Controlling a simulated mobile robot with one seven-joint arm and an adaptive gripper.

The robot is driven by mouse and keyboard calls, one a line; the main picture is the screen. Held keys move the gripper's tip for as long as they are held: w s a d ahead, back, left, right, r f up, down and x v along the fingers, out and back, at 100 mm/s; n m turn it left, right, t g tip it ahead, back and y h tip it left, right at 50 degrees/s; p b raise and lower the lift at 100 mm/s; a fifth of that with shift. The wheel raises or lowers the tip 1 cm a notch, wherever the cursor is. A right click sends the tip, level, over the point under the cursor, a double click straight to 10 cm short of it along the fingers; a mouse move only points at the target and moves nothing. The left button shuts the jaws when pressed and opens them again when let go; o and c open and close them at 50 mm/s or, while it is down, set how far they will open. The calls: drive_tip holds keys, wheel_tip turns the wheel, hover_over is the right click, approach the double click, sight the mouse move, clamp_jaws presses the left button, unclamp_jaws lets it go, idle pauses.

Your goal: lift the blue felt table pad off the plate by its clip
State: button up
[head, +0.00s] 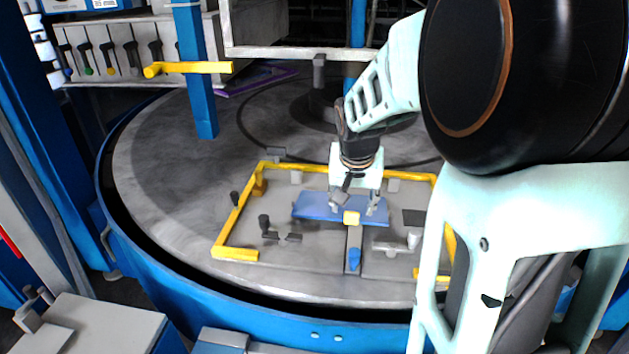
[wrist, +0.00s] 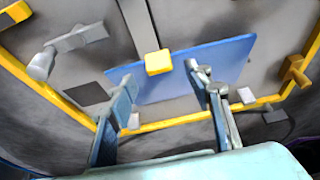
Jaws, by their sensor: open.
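The blue felt table pad (head: 312,207) lies flat-looking on the grey plate (head: 318,247), inside a yellow frame. A small yellow block, which looks like its clip (head: 351,217), sits at the pad's near edge. The pad (wrist: 222,62) and clip (wrist: 158,62) also show in the wrist view. My gripper (head: 353,203) is over the pad, fingers apart and empty. In the wrist view my gripper (wrist: 163,80) has one finger on each side of the clip's line, with the clip just beyond the tips. I cannot tell the height of the fingertips above the pad.
The yellow frame (head: 236,212) borders the plate. Dark knobs (head: 264,222) and a grey fitting (head: 395,245) stand near the pad, and a blue piece (head: 354,259) lies in front. A blue post (head: 194,70) and yellow bar (head: 190,68) rise behind. The turntable's left side is clear.

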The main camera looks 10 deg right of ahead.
sight(352, 212)
drive_tip(key=shift+x, duration=2)
drive_tip(key=shift+w, duration=0.1)
drive_tip(key=shift+c, duration=0.2)
drive_tip(key=shift+r, duration=0.1)
clamp_jaws()
